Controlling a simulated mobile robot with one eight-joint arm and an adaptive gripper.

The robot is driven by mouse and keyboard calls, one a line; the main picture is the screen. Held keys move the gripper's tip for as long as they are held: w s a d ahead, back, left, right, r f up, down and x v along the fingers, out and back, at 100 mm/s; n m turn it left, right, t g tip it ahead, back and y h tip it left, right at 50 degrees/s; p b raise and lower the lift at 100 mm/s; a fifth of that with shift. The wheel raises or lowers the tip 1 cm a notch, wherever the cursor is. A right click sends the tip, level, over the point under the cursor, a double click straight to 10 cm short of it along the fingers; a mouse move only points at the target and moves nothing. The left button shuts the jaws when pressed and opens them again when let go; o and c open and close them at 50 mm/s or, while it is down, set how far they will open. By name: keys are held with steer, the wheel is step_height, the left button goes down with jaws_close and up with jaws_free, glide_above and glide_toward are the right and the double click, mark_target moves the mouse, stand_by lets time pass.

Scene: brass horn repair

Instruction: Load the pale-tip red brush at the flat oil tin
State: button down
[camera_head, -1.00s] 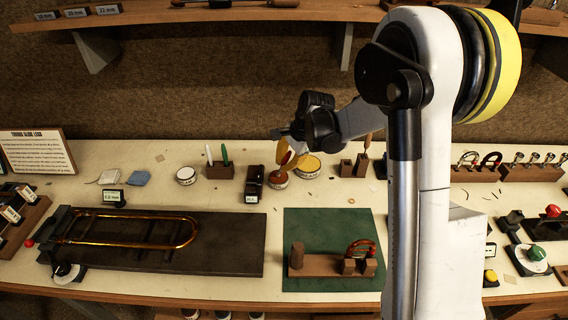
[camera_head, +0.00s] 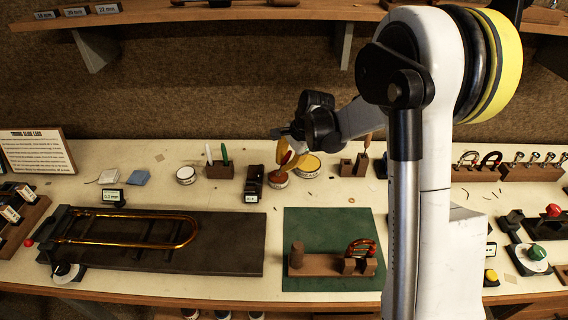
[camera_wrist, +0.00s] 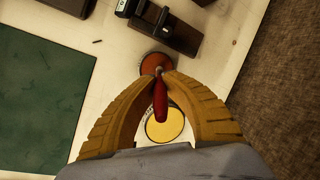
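My gripper (camera_wrist: 160,75) is shut on a red brush (camera_wrist: 160,102), with one tan-yellow finger on each side of it. The brush's small tip points at a round tin with reddish-brown contents (camera_wrist: 154,59); whether it touches them I cannot tell. In the head view my gripper (camera_head: 283,168) is low above that reddish tin (camera_head: 278,180). A wider, flat tin with yellow contents (camera_head: 307,166) is beside it; it also shows below the brush in the wrist view (camera_wrist: 165,124). Tin labels are too small to read.
A dark block-like tool (camera_head: 253,180) stands just left of the reddish tin. A holder with green and white pens (camera_head: 219,170) and a white tin (camera_head: 186,175) are further left. A wooden holder (camera_head: 354,166) is right. The green mat (camera_head: 330,224) lies in front.

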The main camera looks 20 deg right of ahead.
steer(key=shift+r+p, duration=2.3)
steer(key=shift+r, duration=1.2)
